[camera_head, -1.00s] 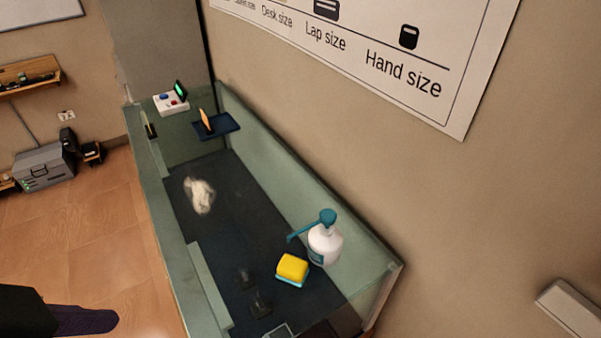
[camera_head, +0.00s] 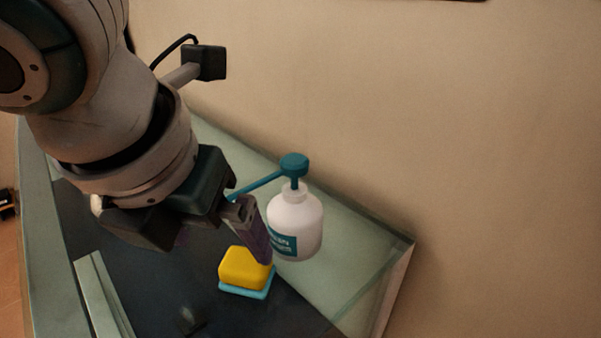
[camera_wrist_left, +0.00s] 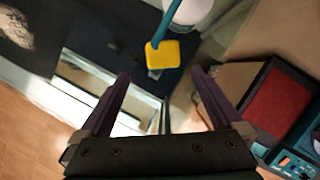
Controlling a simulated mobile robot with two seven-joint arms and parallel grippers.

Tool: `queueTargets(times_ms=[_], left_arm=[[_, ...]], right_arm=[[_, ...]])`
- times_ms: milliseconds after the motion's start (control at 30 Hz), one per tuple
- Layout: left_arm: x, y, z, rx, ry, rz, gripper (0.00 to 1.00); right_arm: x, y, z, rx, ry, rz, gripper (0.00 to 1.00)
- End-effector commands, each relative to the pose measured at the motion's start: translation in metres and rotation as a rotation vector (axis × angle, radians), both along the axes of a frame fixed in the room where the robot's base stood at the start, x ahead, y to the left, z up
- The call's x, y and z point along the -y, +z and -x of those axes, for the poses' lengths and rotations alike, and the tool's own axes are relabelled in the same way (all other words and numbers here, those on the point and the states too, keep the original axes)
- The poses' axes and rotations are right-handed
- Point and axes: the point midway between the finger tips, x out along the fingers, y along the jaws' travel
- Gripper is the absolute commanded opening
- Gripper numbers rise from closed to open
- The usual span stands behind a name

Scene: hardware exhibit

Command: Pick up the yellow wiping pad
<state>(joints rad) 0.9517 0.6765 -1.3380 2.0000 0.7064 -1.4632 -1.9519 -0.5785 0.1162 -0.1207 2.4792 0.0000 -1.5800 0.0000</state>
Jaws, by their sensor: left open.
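The yellow wiping pad (camera_head: 245,267) lies on the dark floor of the green-walled case, with a light-blue layer under it. In the left wrist view, the pad (camera_wrist_left: 163,55) is ahead of the fingertips, between their lines. My left gripper (camera_head: 254,236) is open and empty. In the head view one finger shows, its tip just above and overlapping the pad's right back edge; the other finger is hidden. In the left wrist view both fingers of the gripper (camera_wrist_left: 160,76) show spread apart. My right gripper is not in view.
A white pump bottle (camera_head: 296,225) with a teal head stands close behind and right of the pad. The case's wall (camera_head: 375,270) rises behind and to the right. A pale crumpled thing (camera_wrist_left: 15,28) lies on the case floor. A small dark object (camera_head: 192,320) is in front.

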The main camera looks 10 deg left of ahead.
Motion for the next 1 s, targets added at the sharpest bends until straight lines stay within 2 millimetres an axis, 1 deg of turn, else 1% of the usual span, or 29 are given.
queueTargets(times_ms=[100, 333, 500, 633, 733, 933, 967, 1000], left_arm=[[0.001, -0.015, -0.006, -0.002, 0.002, 0.002, 1.00], [0.004, -0.030, -0.015, -0.001, 0.002, 0.002, 1.00], [0.007, -0.048, -0.027, 0.000, 0.003, 0.002, 1.00], [0.007, -0.063, -0.032, 0.000, 0.002, 0.002, 1.00], [0.008, -0.067, -0.034, 0.002, 0.001, 0.003, 1.00], [0.008, -0.067, -0.034, 0.003, 0.001, 0.004, 1.00], [0.008, -0.067, -0.034, 0.003, 0.001, 0.004, 0.98], [0.008, -0.067, -0.034, 0.003, 0.001, 0.004, 0.93]], right_arm=[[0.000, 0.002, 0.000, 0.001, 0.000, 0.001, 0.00], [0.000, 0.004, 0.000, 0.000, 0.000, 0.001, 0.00], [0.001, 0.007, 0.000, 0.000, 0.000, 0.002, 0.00], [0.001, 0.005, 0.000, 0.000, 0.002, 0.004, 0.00], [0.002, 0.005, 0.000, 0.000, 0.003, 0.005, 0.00], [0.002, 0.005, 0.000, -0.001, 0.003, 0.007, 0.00], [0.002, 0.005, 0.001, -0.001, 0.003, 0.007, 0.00], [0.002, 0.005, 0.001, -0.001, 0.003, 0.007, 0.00]])
